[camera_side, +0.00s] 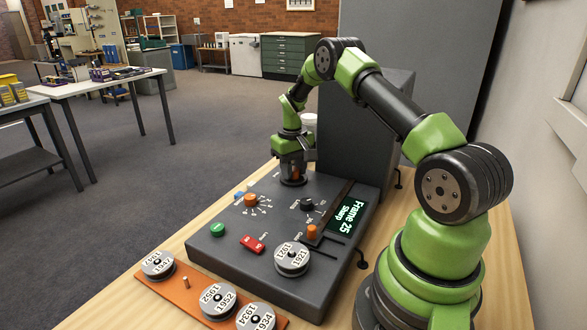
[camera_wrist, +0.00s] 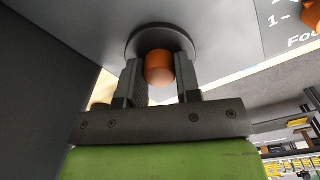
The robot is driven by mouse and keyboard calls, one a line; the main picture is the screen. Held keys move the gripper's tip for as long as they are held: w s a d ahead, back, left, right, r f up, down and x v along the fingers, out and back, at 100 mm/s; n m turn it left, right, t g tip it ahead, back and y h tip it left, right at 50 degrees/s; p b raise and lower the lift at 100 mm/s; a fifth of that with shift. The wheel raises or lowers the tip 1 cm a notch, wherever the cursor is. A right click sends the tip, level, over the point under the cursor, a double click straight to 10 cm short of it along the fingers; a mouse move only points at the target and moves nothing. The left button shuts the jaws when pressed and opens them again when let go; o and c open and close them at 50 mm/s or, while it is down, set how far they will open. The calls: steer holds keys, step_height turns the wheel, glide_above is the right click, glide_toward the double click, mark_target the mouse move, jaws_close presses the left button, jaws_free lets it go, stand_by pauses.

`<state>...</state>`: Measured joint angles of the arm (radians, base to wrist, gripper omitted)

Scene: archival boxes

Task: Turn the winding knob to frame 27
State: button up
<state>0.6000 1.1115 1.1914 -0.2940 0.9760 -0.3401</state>
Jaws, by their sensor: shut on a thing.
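My gripper (camera_side: 293,172) is at the far end of the grey machine, pointing down over a dark round base. In the wrist view my gripper (camera_wrist: 159,75) is shut on an orange knob (camera_wrist: 159,67), with one finger on each side of it. The knob stands on a dark disc (camera_wrist: 148,40) on the panel. In the side view the knob is mostly hidden between the fingers. The display (camera_side: 347,214) on the machine reads "Frame 25 Sharp".
The panel also holds an orange dial (camera_side: 250,200), a black knob (camera_side: 307,204), a green button (camera_side: 217,230), a red switch (camera_side: 252,243) and a reel labelled 1921 (camera_side: 292,258). An orange tray (camera_side: 186,283) with labelled reels lies in front. A tall grey housing (camera_side: 362,130) stands close beside my gripper.

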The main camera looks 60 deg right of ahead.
steer(key=m, duration=0.4)
steer(key=shift+m, duration=2)
steer(key=o, duration=0.9)
step_height(320, 180, up, 9)
steer(key=shift+w+r, duration=0.1)
steer(key=shift+w, duration=0.05)
steer(key=shift+r, duration=0.4)
